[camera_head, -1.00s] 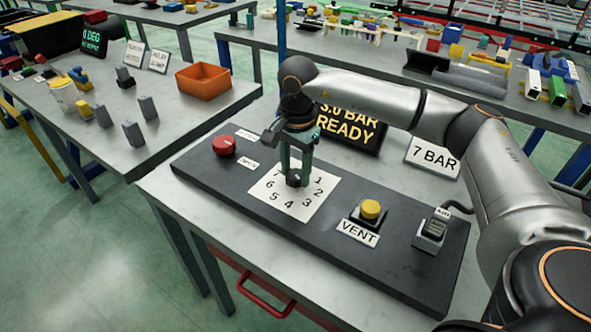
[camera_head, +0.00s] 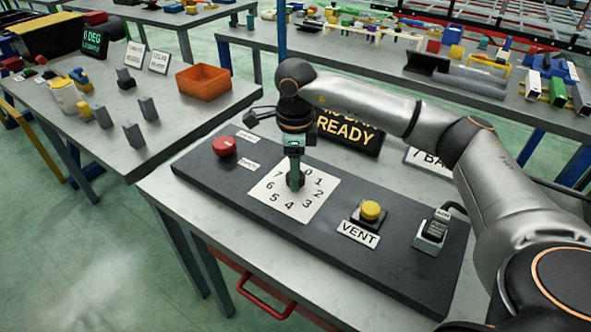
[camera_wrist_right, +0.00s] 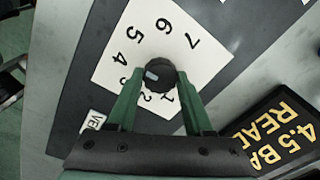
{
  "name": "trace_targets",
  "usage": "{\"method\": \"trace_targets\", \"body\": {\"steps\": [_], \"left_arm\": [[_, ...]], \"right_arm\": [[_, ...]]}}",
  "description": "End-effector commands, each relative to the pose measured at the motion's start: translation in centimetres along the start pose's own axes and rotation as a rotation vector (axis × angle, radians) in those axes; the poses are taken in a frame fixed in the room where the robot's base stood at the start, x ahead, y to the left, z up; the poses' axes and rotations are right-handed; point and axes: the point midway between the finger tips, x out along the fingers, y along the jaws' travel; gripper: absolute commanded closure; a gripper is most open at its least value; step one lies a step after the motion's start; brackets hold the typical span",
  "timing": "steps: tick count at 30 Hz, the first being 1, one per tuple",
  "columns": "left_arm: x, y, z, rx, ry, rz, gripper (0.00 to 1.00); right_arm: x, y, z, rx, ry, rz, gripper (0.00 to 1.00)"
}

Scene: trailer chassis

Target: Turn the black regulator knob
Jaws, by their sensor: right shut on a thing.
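The black regulator knob (camera_wrist_right: 162,70) stands in the middle of a white dial card (camera_wrist_right: 113,72) printed with numbers. It has a pale mark on its left side in the wrist view; I cannot tell exactly which number it points at. My right gripper (camera_head: 294,184) points down over the card (camera_head: 268,189), and its green fingers are shut on the knob, one on each side. In the head view the gripper mostly hides the knob. The display (camera_head: 348,133) behind is partly covered by my arm; the wrist view shows 4.5 on the display (camera_wrist_right: 275,135). My left gripper is not in view.
On the same dark panel (camera_head: 325,228) are a red knob (camera_head: 223,147) to the left, a yellow VENT button (camera_head: 370,210) and an AIR switch (camera_head: 433,230) to the right. A "7 BAR" sign (camera_head: 425,160) stands behind, partly covered by my arm.

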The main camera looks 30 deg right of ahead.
Motion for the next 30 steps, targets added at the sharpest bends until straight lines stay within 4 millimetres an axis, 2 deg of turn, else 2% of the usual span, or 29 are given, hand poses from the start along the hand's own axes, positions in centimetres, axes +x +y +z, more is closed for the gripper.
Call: {"method": "trace_targets", "body": {"steps": [30], "left_arm": [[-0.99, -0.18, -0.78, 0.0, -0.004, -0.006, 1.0]], "right_arm": [[-0.19, -0.12, 0.05, 0.966, 0.025, -0.002, 1.0]]}}
